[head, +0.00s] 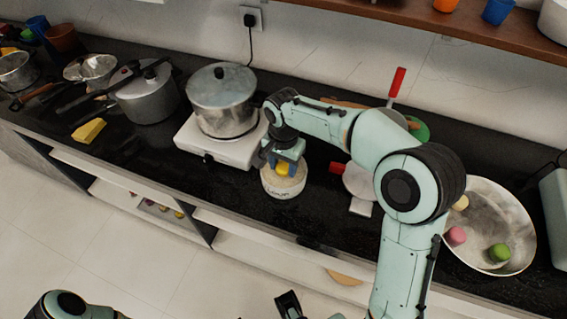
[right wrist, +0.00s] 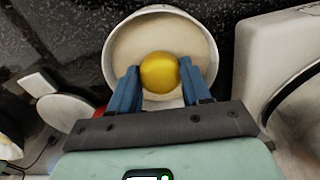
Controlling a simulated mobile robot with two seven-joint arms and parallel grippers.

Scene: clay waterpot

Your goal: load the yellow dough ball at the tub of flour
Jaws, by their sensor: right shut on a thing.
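The yellow dough ball (right wrist: 159,72) is between the blue fingers of my right gripper (right wrist: 159,80), which is shut on it. In the right wrist view the ball shows over the pale flour in the round white tub (right wrist: 112,52); whether it touches the flour I cannot tell. In the head view my right gripper (head: 284,165) points down at the tub (head: 284,190), with the yellow ball (head: 282,169) at its fingertips. A dark piece at the bottom edge of the head view may be my left gripper (head: 290,305); its jaws are unclear.
A steel pot (head: 222,100) stands on a white stove (head: 215,147) left of the tub. A metal bowl (head: 515,225) with pink, green and cream balls stands at the right. A yellow block (head: 89,131) and grey pressure cooker (head: 147,95) are further left. Dark counter shows before the stove.

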